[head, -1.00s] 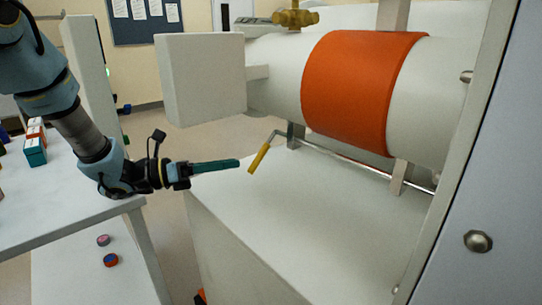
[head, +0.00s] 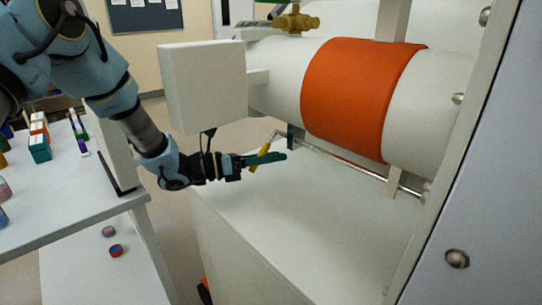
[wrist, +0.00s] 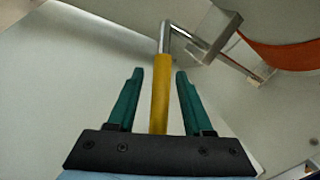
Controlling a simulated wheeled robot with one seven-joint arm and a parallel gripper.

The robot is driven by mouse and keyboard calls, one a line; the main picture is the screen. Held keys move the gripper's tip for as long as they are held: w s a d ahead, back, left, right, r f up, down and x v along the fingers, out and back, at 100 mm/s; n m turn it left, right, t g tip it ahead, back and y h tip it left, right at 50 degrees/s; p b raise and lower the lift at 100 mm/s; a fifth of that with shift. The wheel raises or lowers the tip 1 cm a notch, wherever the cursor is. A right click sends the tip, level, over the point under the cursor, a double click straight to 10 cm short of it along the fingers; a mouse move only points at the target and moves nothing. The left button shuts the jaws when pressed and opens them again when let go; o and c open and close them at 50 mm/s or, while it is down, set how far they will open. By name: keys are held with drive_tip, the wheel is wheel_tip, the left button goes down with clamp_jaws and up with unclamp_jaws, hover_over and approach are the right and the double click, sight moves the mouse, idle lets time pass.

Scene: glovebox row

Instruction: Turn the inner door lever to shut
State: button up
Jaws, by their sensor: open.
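The inner door lever has a yellow grip (head: 262,156) on a bent metal rod, below the white cylinder with the orange band. In the wrist view the yellow grip (wrist: 160,95) stands between my two green fingers, with a gap on each side. My gripper (wrist: 155,75) is open around the grip and does not visibly touch it. In the head view my gripper (head: 278,157) reaches in from the left, and its fingers overlap the grip. Part of the grip is hidden behind the fingers there.
The white cylinder (head: 280,78) with its orange band (head: 355,92) lies above the lever. A white door block (head: 203,85) stands just above my wrist. A metal rod (head: 345,163) runs right from the lever over a white cabinet top (head: 300,215). A grey panel (head: 480,170) closes the right side.

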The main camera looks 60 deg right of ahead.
clamp_jaws()
idle(1.4)
